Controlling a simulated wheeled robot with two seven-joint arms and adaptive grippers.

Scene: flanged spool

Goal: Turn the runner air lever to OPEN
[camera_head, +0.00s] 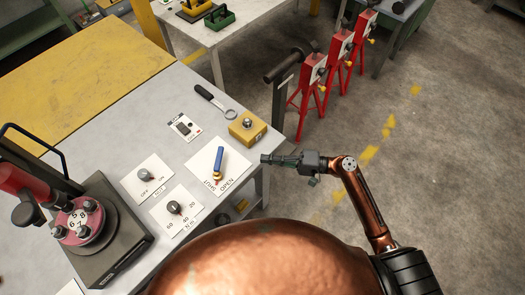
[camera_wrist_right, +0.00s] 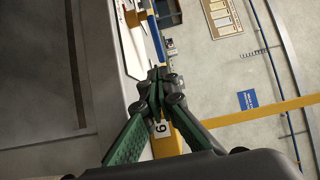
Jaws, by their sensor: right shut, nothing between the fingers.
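The runner air lever (camera_head: 218,159) is a blue bar with a brass-coloured pivot at its near end. It sits on a white plate (camera_head: 236,166) marked SHUT and OPEN along its near edge. The bar points away from these labels, toward the far side of the table. My right gripper (camera_head: 265,158) is shut and empty, to the right of the plate and apart from the lever, with its fingers pointing left. In the right wrist view its closed fingertips (camera_wrist_right: 157,75) show beside a blue bar (camera_wrist_right: 156,38) that looks like the lever. My left gripper is not in view.
A yellow block (camera_head: 247,128) stands just beyond the plate, near the table's right edge. Two dial plates (camera_head: 149,175) (camera_head: 174,208) and a red-topped machine (camera_head: 78,222) are left. Red stands (camera_head: 310,85) are on the floor.

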